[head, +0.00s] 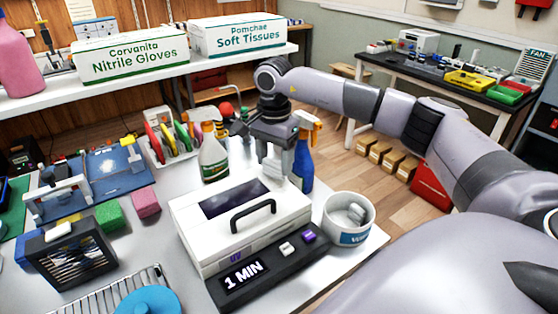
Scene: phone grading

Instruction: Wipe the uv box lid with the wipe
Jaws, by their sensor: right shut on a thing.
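The white UV box (190,236) stands on the light worktable with its lid (278,186) closed. The lid has a dark window and a black handle (253,212). My right gripper (277,166) points down at the lid's far right edge, beside a blue spray bottle. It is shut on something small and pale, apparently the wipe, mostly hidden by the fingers. I cannot tell whether the wipe touches the lid. My left gripper is out of view.
A white tub (352,236) with pale contents stands right of the box. A blue spray bottle (304,160) and a green-white one (213,158) stand behind it. A fan unit (72,258), sponges and a wire rack crowd the left.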

